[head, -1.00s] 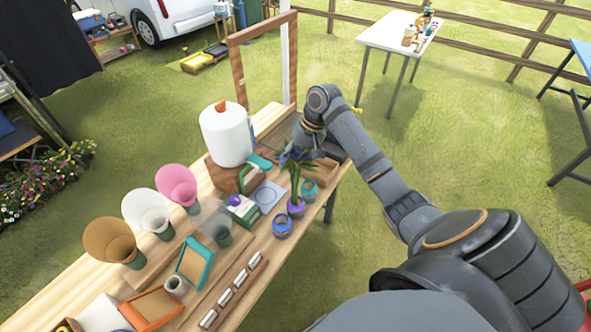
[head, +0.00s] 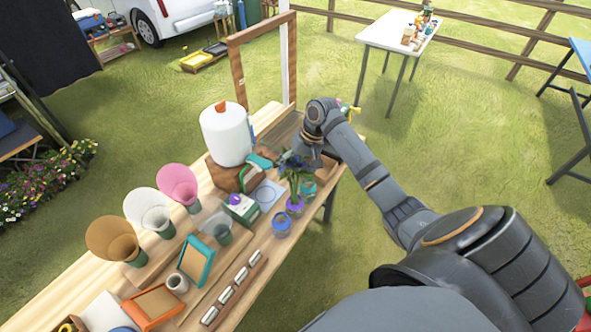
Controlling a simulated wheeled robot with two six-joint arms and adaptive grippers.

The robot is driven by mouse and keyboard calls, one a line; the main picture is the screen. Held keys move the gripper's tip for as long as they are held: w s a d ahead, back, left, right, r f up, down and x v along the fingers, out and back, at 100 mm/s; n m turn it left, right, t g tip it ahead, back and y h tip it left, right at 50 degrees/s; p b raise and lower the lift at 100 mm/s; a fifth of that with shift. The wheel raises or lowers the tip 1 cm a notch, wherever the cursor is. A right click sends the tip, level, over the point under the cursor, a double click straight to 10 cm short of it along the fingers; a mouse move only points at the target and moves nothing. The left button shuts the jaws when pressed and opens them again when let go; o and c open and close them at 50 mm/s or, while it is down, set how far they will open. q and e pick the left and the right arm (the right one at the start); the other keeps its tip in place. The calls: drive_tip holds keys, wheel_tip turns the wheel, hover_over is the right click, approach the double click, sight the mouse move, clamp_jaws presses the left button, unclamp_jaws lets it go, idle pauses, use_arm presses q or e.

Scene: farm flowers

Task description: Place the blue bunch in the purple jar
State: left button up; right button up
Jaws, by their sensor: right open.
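The blue bunch (head: 296,167), dark blue flowers on green stems, stands upright with its stems in the purple jar (head: 295,206) near the table's right edge. My right gripper (head: 314,158) is open, just behind and to the right of the flower heads; its fingers are partly hidden and I cannot tell whether they touch the flowers. A blue jar (head: 282,226) stands in front of the purple jar, and a teal jar (head: 308,189) stands behind it. My left gripper is not in view.
A white paper roll (head: 227,135) stands on the wooden table behind the jars. Paper cones in pink (head: 177,182), white and brown stand at left. Two framed trays and a strip of small blocks (head: 233,288) lie in front.

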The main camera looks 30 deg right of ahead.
drive_tip(key=b+v, duration=0.3)
drive_tip(key=v, duration=0.9)
